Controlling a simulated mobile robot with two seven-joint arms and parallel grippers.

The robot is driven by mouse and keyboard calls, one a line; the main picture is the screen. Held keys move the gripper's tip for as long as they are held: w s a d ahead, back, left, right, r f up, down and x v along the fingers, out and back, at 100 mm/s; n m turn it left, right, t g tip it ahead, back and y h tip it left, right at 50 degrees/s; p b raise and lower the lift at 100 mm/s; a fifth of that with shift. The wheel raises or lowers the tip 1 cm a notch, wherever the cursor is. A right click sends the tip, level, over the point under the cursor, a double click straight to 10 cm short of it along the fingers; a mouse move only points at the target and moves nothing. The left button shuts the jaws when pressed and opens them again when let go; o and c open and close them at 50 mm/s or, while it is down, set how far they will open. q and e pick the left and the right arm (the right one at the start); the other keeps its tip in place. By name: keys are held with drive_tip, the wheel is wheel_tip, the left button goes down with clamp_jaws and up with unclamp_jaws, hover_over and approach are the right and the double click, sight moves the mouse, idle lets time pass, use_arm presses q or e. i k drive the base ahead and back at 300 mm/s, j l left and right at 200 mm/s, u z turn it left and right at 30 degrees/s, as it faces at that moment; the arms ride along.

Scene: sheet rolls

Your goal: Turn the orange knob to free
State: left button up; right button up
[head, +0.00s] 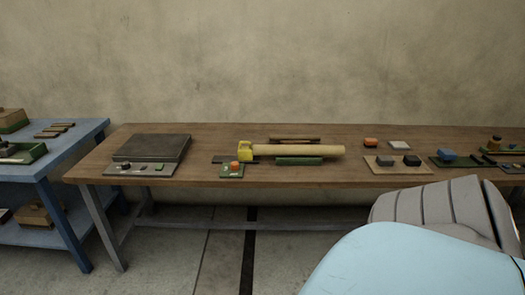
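The small orange knob (235,165) sits on a green plate (232,175) near the front edge of the wooden table, left of its middle. It is too small to read its setting. Right behind it, a yellow block (245,151) stands at the left end of a long tan roll (300,150), which lies across the table. A green bar (299,161) lies in front of the roll and a brown bar (294,139) behind it. Neither of my grippers is in the head view.
A dark slab (153,147) lies on the wooden table (210,140) at left, with a grey control plate (140,169) before it. Several small blocks lie at right, including an orange one (371,142). A blue table (75,142) stands at far left.

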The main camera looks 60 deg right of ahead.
sight(235, 166)
drive_tip(key=z, duration=1.65)
